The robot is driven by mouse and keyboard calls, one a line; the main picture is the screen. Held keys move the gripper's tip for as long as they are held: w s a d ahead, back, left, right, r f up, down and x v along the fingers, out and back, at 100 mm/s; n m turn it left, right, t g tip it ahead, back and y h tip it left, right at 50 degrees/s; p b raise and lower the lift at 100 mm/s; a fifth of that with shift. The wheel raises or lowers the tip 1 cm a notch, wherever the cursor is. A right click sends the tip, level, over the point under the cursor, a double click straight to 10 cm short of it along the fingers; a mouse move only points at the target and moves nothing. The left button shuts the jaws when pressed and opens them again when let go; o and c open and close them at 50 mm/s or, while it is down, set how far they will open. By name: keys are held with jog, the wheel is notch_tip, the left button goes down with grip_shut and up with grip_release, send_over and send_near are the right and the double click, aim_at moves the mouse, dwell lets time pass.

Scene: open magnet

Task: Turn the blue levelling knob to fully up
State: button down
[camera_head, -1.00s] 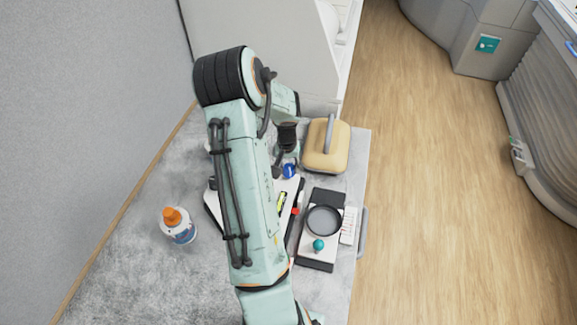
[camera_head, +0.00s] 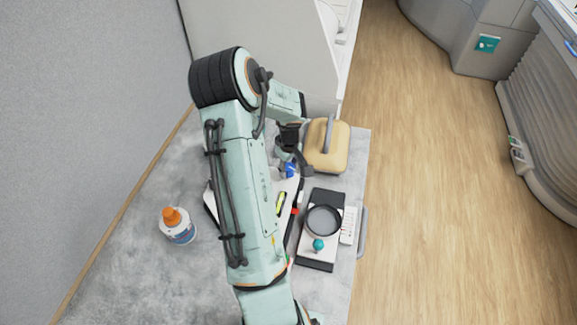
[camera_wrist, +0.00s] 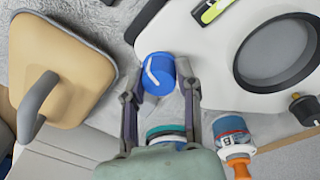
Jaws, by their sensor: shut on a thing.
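The blue levelling knob (camera_wrist: 158,73) has a white pointer mark on its top and sits at the edge of a white device (camera_wrist: 225,40). In the wrist view my gripper (camera_wrist: 160,92) has one finger on each side of the knob and is shut on it. The pointer mark slants across the knob's top, bent near one end. In the head view the knob (camera_head: 290,170) shows just past my arm, partly covered by my gripper (camera_head: 296,172). My arm hides much of the white device there.
A tan case with a grey handle (camera_head: 326,147) stands close beside my gripper. A black-and-white device with a round dish and teal knob (camera_head: 323,222) is at the right. A white bottle with an orange cap (camera_head: 178,226) stands at the left on the grey tabletop (camera_head: 130,270).

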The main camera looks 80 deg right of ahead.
jog(key=n, duration=0.5)
jog(key=shift+w+a+f, duration=0.1)
jog(key=shift+w+a, duration=0.15)
jog(key=shift+n+y, duration=0.3)
jog(key=shift+n, duration=0.1)
dwell(0.4)
jog(key=c, duration=0.8)
grip_release()
jog(key=shift+s+d, duration=0.1)
jog(key=shift+s, duration=0.05)
jog(key=shift+r, duration=0.4)
jog(key=r, duration=0.7)
jog(key=a+r, duration=0.1)
jog(key=r, duration=0.3)
jog(key=shift+s+r, duration=0.1)
jog(key=shift+s, duration=0.3)
